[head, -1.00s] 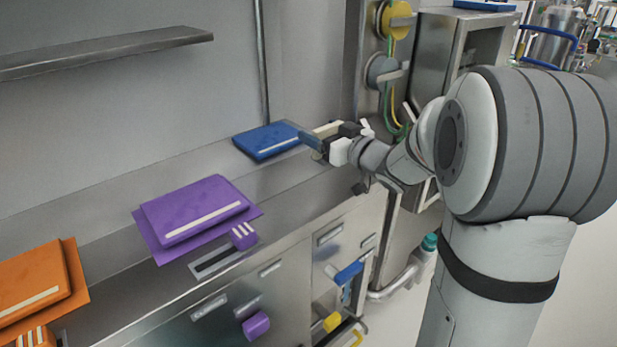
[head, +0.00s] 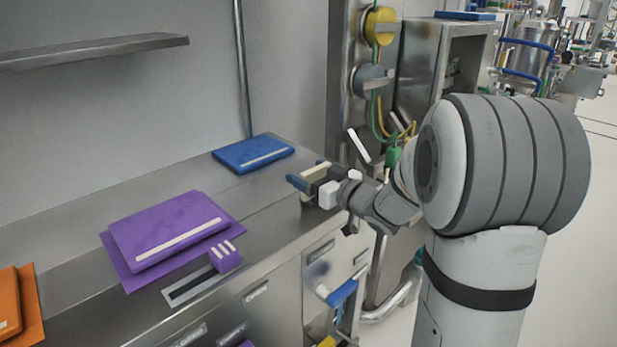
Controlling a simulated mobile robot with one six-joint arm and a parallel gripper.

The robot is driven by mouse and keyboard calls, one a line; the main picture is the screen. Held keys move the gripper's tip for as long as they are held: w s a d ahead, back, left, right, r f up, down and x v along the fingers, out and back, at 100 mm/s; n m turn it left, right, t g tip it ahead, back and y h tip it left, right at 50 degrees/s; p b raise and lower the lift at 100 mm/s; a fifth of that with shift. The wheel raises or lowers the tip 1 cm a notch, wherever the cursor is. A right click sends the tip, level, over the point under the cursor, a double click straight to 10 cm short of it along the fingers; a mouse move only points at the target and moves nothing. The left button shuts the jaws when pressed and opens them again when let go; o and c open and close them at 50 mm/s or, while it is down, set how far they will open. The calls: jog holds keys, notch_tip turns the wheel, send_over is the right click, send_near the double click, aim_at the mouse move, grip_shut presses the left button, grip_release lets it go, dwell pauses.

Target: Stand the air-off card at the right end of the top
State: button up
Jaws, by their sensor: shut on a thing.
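My gripper (head: 306,179) is over the right end of the steel worktop (head: 272,212), near its front edge. It is shut on a small pale piece, which I take to be the air-off card (head: 316,169). A dark blue fingertip shows on its left side. The card's face and lower edge are too small and too covered by the gripper to read. I cannot tell whether it touches the top.
A blue folder (head: 252,152) lies at the back, left of my gripper. A purple folder (head: 165,232) and small purple block (head: 225,257) lie further left. An orange folder (head: 12,300) is at the left edge. Hoses and a steel cabinet (head: 425,60) stand behind.

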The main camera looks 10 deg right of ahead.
jog(key=shift+r, duration=0.1)
jog(key=o, duration=0.6)
jog(key=shift+f, duration=0.2)
jog(key=shift+c, duration=0.2)
jog(key=o, duration=0.5)
jog(key=shift+c, duration=0.2)
jog(key=shift+r, duration=0.1)
jog(key=shift+r, duration=0.25)
jog(key=p+v, duration=0.1)
jog(key=v, duration=1.1)
jog(key=shift+f, duration=0.2)
